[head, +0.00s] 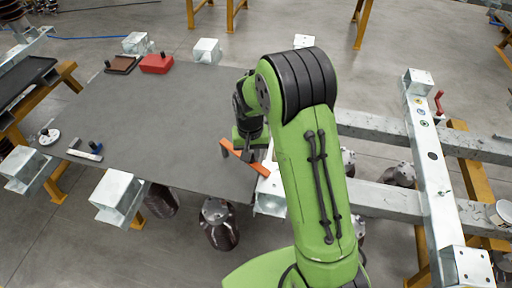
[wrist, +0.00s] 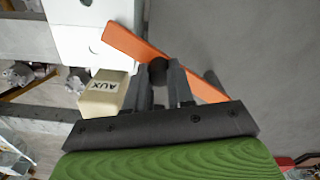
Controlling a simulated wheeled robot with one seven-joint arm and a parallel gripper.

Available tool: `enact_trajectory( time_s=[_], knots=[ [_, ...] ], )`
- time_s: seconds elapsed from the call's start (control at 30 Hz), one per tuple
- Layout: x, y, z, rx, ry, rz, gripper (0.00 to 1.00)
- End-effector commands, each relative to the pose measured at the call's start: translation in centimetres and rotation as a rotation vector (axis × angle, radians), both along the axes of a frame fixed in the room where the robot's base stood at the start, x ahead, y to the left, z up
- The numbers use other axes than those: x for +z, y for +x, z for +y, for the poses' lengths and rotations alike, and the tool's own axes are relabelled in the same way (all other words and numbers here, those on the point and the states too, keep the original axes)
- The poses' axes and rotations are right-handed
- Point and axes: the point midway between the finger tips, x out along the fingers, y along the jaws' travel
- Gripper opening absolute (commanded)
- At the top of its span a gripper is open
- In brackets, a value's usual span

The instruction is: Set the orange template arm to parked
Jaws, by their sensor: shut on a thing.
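The orange template arm (head: 259,167) is a flat bar near the right edge of the dark grey table sheet, beside a white block. In the wrist view the orange arm (wrist: 132,45) slants from upper left to lower right, its upper-left end over the white block. My gripper (head: 246,154) is over the bar's middle. In the wrist view my gripper (wrist: 158,82) is shut on a dark round knob (wrist: 157,68) standing at the bar. Part of the bar is hidden behind my fingers. No parked mark is readable.
A cream block marked AUX (wrist: 103,95) is close beside my fingers. The white block (wrist: 85,40) lies under the bar's end. The grey table sheet (head: 150,115) is mostly clear, with a red block (head: 156,64) at its far edge. Galvanised beams (head: 375,128) run to the right.

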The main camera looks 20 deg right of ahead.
Motion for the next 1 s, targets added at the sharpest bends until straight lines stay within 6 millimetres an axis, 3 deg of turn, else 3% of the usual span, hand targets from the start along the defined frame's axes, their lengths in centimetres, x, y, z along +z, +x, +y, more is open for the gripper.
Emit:
enact_trajectory(
  time_s=[0.5,1.0],
  knots=[
    [0.1,-1.8,5.6,-0.485,0.001,-0.002,0.0],
    [0.1,-1.1,10.6,-0.916,0.001,-0.002,0.0]
  ],
)
